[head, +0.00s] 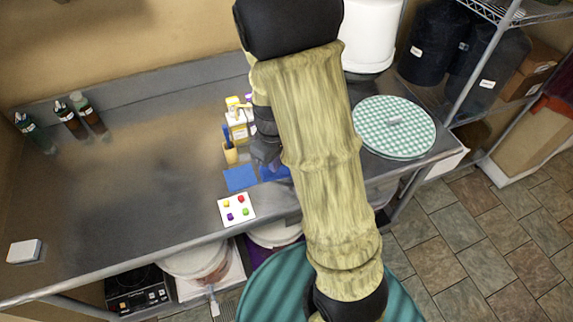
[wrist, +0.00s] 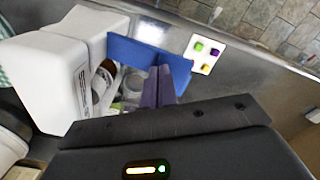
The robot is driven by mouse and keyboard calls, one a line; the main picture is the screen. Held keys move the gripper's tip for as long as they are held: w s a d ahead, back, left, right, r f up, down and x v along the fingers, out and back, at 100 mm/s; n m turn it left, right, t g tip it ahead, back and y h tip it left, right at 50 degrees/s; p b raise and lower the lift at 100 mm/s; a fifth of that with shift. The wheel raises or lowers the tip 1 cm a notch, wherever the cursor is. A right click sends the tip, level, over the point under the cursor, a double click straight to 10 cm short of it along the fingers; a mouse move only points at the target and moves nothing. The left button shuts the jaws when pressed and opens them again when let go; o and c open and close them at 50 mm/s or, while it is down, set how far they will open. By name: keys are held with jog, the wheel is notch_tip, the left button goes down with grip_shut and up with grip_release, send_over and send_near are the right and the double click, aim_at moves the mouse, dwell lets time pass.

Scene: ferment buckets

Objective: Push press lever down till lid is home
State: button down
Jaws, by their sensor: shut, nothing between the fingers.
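I cannot pick out a press lever or a lid being pressed in either view; my arm covers the middle of the bench in the head view. A round green-and-white checked disc (head: 385,139) with a small grey piece on top lies on the bench to the right of my arm. A white bucket (head: 368,38) stands behind it. In the wrist view my gripper (wrist: 165,82) is shut and empty, its purplish fingers beside a blue panel (wrist: 133,52). A white block with dark lettering (wrist: 57,85) is to their left. Any contact is unclear.
A card with coloured squares (head: 237,209) lies near the bench's front edge, beside a blue sheet (head: 240,179). A yellow cup (head: 230,154) stands behind. Bottles (head: 88,113) are at the back left. The left bench is mostly clear. A wire shelf (head: 480,85) stands right.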

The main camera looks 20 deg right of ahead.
jog(key=shift+f, duration=0.35)
jog(key=shift+f+b, duration=0.2)
jog(key=shift+b, duration=0.15)
jog(key=shift+f+b, duration=0.55)
jog(key=shift+f, duration=0.1)
jog(key=shift+f+b, duration=0.65)
jog(key=shift+f, duration=0.15)
jog(key=shift+r, duration=0.1)
jog(key=shift+r+p, duration=3.05)
jog(key=shift+r, duration=0.45)
